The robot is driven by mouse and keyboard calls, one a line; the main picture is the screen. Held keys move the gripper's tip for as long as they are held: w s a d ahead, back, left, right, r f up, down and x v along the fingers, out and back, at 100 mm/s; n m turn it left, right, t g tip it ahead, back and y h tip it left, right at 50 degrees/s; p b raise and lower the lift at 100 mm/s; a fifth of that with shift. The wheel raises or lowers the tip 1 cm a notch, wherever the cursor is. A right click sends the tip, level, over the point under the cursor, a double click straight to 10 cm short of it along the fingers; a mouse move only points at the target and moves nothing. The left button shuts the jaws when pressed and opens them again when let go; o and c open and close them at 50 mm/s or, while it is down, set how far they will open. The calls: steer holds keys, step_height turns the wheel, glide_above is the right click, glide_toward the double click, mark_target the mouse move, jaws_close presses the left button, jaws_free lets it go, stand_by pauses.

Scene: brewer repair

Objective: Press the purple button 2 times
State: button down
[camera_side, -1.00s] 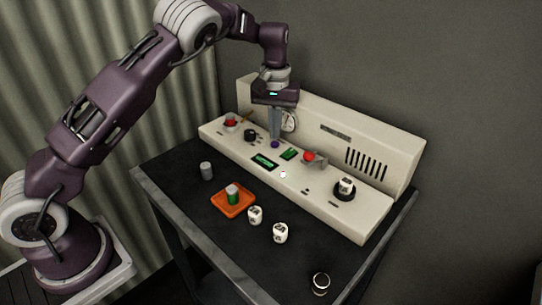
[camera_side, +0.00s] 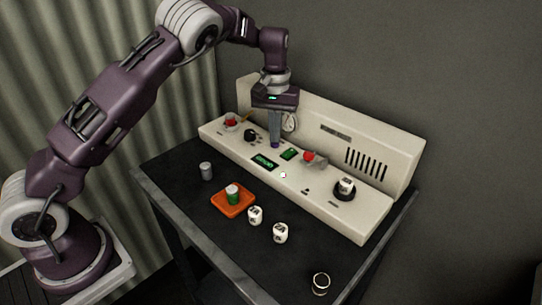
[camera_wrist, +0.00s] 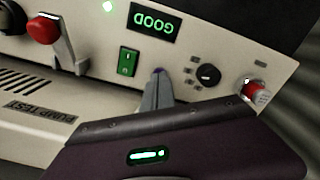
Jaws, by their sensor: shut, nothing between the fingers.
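The purple button (camera_side: 274,146) is on the top face of the beige console (camera_side: 330,200), left of the green switch. My gripper (camera_side: 274,141) is shut and empty, pointing straight down with its fingertips at the button and covering most of it. In the wrist view the shut fingers (camera_wrist: 157,90) end at a small purple patch, the button (camera_wrist: 159,70). I cannot tell how far the button is pressed in.
A display (camera_wrist: 154,22) reads "GOOD" beside a green switch (camera_wrist: 128,61). A black knob (camera_wrist: 208,74), a red button (camera_wrist: 256,90) and a red-topped lever (camera_wrist: 43,30) flank the fingers. An orange tray (camera_side: 233,201) and several small canisters stand on the dark table in front.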

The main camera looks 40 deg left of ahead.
steer(key=shift+f, duration=0.45)
steer(key=shift+r, duration=0.1)
steer(key=shift+r, duration=2.1)
steer(key=shift+r, duration=0.1)
step_height(320, 180, up, 6)
steer(key=shift+f, duration=0.1)
